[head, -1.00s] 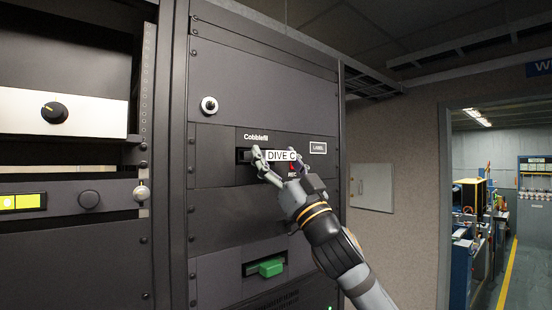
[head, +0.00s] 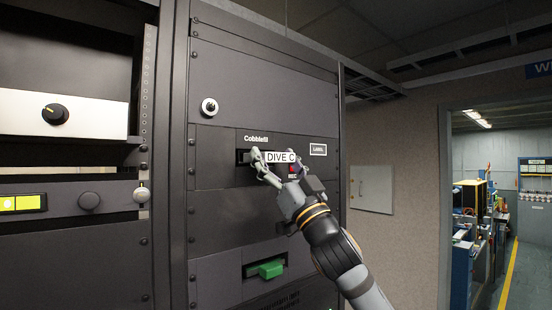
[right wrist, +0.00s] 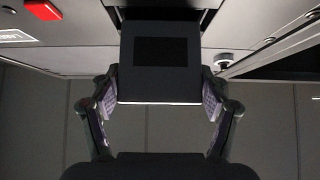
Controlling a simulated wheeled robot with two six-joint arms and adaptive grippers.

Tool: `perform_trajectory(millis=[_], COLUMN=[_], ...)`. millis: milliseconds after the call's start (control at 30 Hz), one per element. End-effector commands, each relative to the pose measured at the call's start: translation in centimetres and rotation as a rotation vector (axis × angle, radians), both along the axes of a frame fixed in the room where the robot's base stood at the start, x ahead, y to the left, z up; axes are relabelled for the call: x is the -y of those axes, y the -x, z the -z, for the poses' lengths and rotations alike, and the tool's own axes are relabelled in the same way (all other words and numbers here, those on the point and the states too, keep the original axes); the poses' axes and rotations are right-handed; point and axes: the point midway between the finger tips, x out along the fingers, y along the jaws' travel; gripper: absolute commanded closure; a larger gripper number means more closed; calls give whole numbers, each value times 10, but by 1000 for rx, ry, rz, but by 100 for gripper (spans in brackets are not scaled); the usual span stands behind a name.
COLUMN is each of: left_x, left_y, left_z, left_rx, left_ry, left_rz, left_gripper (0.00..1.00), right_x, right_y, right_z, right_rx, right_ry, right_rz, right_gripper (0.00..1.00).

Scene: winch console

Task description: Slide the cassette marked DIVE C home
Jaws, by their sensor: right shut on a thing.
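The cassette marked DIVE C (head: 281,157) shows its white label at the slot of the Cobblefill unit in the rack. In the right wrist view the dark cassette body (right wrist: 160,60) has its far end at the slot opening, with much of it standing out toward me. My right gripper (head: 276,160) is shut on the cassette, with a finger on each side; it also shows in the right wrist view (right wrist: 160,95). How deep the cassette sits cannot be told exactly. My left gripper is not in view.
A red REC button (head: 292,169) is right of the slot, close to my fingers; it also shows in the right wrist view (right wrist: 44,8). A green block (head: 267,269) sits in a lower slot. A round lock (head: 209,106) is above. Open floor lies beyond the doorway at right.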

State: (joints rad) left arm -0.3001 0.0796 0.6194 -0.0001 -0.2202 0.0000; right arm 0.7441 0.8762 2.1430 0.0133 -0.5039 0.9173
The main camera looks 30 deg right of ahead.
Motion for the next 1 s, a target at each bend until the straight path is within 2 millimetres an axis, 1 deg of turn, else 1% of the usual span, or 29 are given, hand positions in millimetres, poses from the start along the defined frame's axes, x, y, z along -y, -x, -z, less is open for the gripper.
perform_trajectory(millis=[33,1000], left_x=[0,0], left_y=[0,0], left_z=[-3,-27], left_rx=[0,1], left_ry=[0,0], left_rz=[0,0], left_gripper=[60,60], right_x=[0,-2], right_y=[-1,-25], right_z=[-2,-2], right_rx=[0,1], right_ry=[-1,-1], right_rz=[-1,-1], right_gripper=[59,59])
